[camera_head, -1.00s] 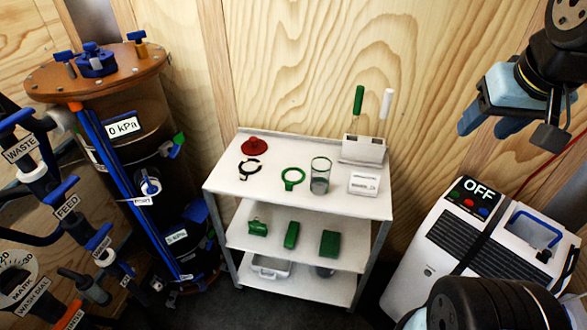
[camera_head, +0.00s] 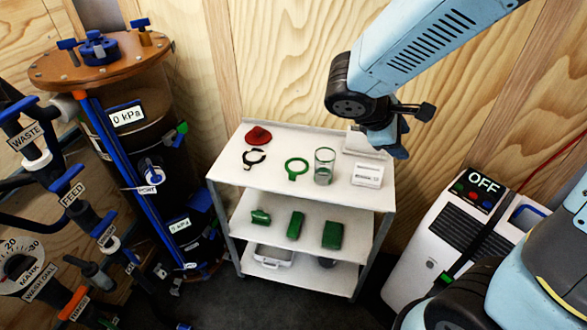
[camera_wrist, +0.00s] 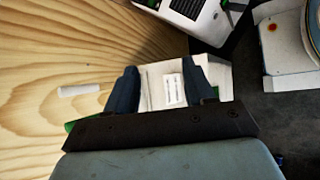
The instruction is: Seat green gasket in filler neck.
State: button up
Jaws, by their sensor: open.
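The green gasket (camera_head: 296,168), a flat ring with a small tab, lies on the top shelf of the white cart (camera_head: 222,172). It stands between a black clamp-like ring and a clear glass. I cannot pick out the filler neck for certain; the tank (camera_head: 95,65) at left has a blue cap on its lid and a fitting labelled PORT (camera_head: 150,174) on its side. My gripper (camera_head: 400,148) is above the cart's right end, to the right of the gasket and apart from it. In the wrist view, its two dark fingers (camera_wrist: 160,82) are spread and empty, facing a white labelled box.
On the top shelf are a red cone-shaped piece (camera_head: 258,136), the black ring (camera_head: 254,157), the glass (camera_head: 324,166) and the white box (camera_head: 367,175). My arm partly hides a tool holder (camera_head: 362,141). Several green pieces lie on the middle shelf. A machine reading OFF (camera_head: 440,240) stands right.

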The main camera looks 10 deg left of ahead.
jog(key=a+f+n+t, duration=0.3)
jog(key=a+f+n, duration=0.15)
jog(key=a, duration=0.25)
jog(key=a+f+n+t, duration=0.3)
jog(key=a+n, duration=0.2)
jog(key=a, duration=0.2)
jog(key=n+t+y, duration=0.3)
jog(key=n+y, duration=0.3)
jog(key=n, duration=0.4)
send_near(292, 177)
jog(key=shift+x, duration=4.35)
jog(key=shift+r, duration=0.1)
grip_shut()
